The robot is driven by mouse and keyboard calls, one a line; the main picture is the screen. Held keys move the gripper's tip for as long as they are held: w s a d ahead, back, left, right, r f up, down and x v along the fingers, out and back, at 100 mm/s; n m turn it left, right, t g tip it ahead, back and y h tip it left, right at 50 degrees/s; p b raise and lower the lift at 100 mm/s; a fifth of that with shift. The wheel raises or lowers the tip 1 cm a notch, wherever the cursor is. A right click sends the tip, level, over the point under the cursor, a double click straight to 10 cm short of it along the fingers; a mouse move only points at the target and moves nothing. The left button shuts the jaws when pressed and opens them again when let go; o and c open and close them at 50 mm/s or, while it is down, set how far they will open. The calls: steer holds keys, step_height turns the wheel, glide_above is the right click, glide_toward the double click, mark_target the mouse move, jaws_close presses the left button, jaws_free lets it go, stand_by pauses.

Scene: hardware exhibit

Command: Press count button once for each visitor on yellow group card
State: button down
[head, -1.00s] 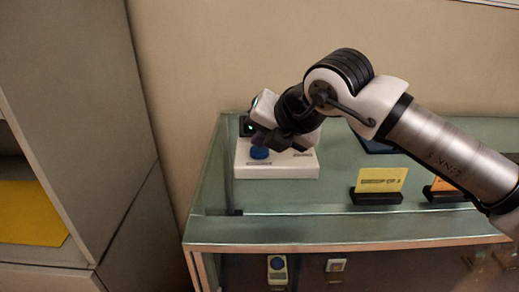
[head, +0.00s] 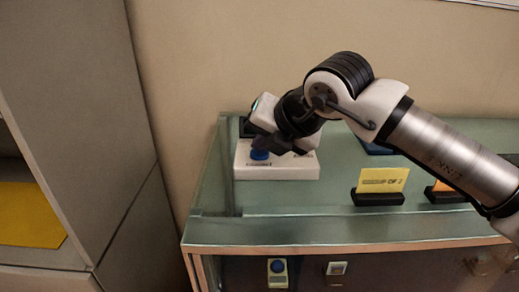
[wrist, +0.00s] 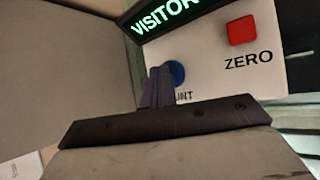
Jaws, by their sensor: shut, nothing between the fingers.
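The white counter box (head: 277,173) stands at the left of the glass case top, with a blue round count button (head: 260,154) on it. In the wrist view, the blue button (wrist: 177,72) is partly covered by my gripper (wrist: 160,76). Its fingers are shut and empty, right at the button; I cannot tell whether they touch it. My gripper (head: 268,146) also shows over the box in the head view. The yellow group card (head: 383,180) stands in a black holder to the right; its print is too small to read surely.
A red ZERO button (wrist: 241,29) sits on the box, right of the blue one. A lit green display (wrist: 166,15) reads VISITOR, cut off by the frame. An orange card (head: 445,187) stands right of the yellow one. A grey cabinet (head: 90,120) rises at left.

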mark_target(263, 155)
steer(key=shift+r+p, duration=0.3)
steer(key=shift+r, duration=0.55)
steer(key=shift+r+p, duration=1.25)
steer(key=shift+r, duration=1.3)
steer(key=shift+f, duration=0.15)
